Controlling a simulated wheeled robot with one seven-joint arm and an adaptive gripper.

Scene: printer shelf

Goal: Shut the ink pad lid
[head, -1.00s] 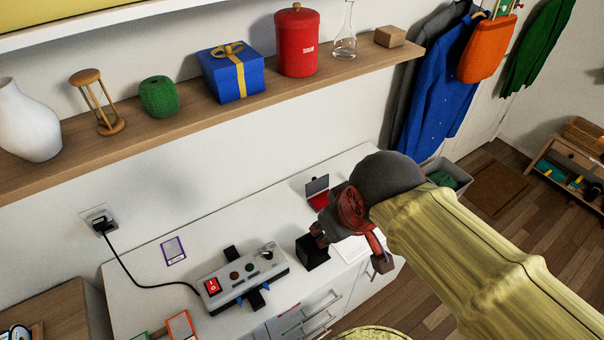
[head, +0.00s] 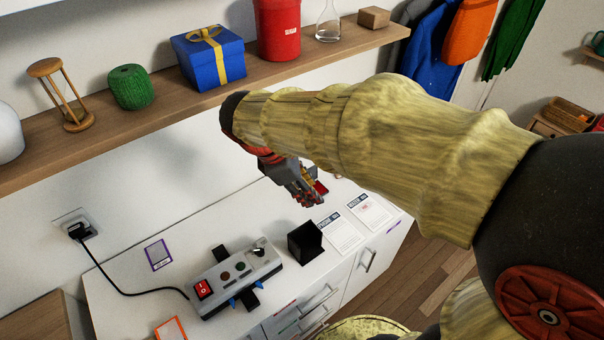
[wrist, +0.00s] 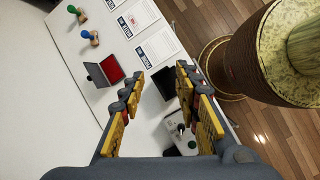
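The ink pad (wrist: 113,67) stands open on the white cabinet top in the wrist view. Its red pad faces up and its grey lid (wrist: 96,76) is raised on the left side. In the head view only a bit of the red pad (head: 321,187) shows; my gripper and arm hide the rest. My gripper (wrist: 160,72) is open and empty, its two yellow-and-grey fingers apart. In the wrist view the ink pad lies to the left of the left finger, apart from it. In the head view my gripper (head: 308,196) appears beside the pad.
A black open box (head: 305,243) stands on the cabinet near a control box (head: 236,279) with a red switch. Printed sheets (head: 341,232) lie to its right. A green stamp (wrist: 76,13) and a blue stamp (wrist: 90,38) stand beyond the ink pad.

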